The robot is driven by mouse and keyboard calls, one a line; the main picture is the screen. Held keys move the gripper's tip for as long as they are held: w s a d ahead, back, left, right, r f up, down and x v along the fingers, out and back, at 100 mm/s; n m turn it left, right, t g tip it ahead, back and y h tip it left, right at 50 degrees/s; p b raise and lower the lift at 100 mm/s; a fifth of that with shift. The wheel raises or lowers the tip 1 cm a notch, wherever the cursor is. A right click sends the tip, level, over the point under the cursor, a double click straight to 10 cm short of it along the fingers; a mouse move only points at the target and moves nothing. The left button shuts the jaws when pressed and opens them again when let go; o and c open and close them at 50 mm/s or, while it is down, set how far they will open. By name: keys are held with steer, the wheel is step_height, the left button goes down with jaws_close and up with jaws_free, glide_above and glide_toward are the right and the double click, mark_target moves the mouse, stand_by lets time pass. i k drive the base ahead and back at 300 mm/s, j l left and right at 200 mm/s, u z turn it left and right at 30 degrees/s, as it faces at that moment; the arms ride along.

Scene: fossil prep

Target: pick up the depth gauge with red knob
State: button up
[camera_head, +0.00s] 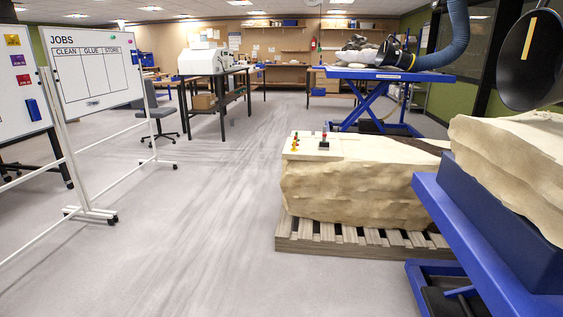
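Two small upright items stand on a white board (305,152) on top of a pale stone-like block (345,193). The left item (295,142) shows red and yellow parts. The right item (324,137) has a dark blue upper part, some red, and a dark base. Both are too small here to tell for sure which is the depth gauge with the red knob. My gripper is not in view.
The block rests on a wooden pallet (360,240). A blue lift table (480,240) with another pale block (520,160) stands close at right. A whiteboard (92,75) on a wheeled stand is at left. The grey floor (200,220) between is clear.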

mark_target(323, 145)
steer(key=i, duration=1.9)
steer(key=i+j, duration=0.1)
steer(key=i, duration=1.75)
steer(key=i+z, duration=0.35)
steer(key=i+l, duration=0.05)
steer(key=i, duration=0.05)
